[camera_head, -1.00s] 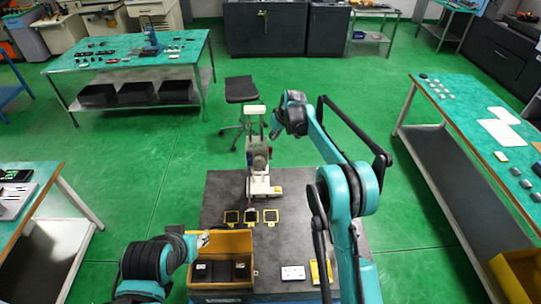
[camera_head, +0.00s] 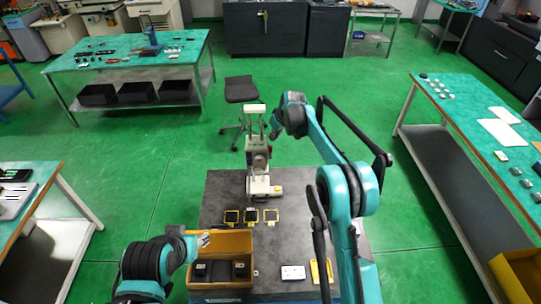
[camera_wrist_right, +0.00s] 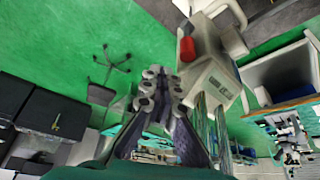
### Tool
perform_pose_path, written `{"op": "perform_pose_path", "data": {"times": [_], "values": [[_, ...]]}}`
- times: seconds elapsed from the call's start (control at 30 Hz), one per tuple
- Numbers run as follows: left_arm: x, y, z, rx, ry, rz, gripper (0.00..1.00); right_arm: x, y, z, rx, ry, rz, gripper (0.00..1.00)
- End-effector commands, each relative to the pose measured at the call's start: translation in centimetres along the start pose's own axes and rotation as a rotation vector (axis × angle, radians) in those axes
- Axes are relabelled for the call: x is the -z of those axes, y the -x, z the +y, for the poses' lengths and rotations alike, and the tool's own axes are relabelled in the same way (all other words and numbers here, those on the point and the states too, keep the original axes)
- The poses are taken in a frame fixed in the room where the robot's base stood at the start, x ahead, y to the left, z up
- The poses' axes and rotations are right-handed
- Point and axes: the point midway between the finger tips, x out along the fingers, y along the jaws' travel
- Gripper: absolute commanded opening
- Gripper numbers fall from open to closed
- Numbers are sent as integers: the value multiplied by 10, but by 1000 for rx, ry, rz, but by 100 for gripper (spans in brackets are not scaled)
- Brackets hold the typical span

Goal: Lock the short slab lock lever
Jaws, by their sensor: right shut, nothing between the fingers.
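A pale upright machine (camera_head: 257,160) stands at the back of the dark table. It also shows in the right wrist view (camera_wrist_right: 213,82), tilted, with a red part (camera_wrist_right: 187,48) on its side. I cannot make out the short slab lock lever for certain. My right gripper (camera_head: 274,131) is beside the upper part of the machine, on its right. In the right wrist view its fingers (camera_wrist_right: 160,88) are shut with nothing between them, close to the machine; whether they touch it I cannot tell. My left gripper (camera_head: 204,240) is low, by the orange bin's left end; its fingers are too small to read.
The dark table (camera_head: 295,222) holds several yellow-framed pieces (camera_head: 251,216), an orange bin (camera_head: 240,243) with black items, a white card (camera_head: 292,272) and a yellow item (camera_head: 320,270). A stool (camera_head: 240,90) stands behind. Green-topped benches stand left and right, with open floor between.

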Motion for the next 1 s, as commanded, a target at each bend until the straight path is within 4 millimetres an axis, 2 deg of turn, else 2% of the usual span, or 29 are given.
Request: {"op": "perform_pose_path", "data": {"times": [0.57,1.0], "values": [[-7,-9,0,0,0,0,40,-7,-14,0,0,0,0,0],[-7,-10,0,0,0,0,40,-8,-14,-1,0,0,0,0]]}}
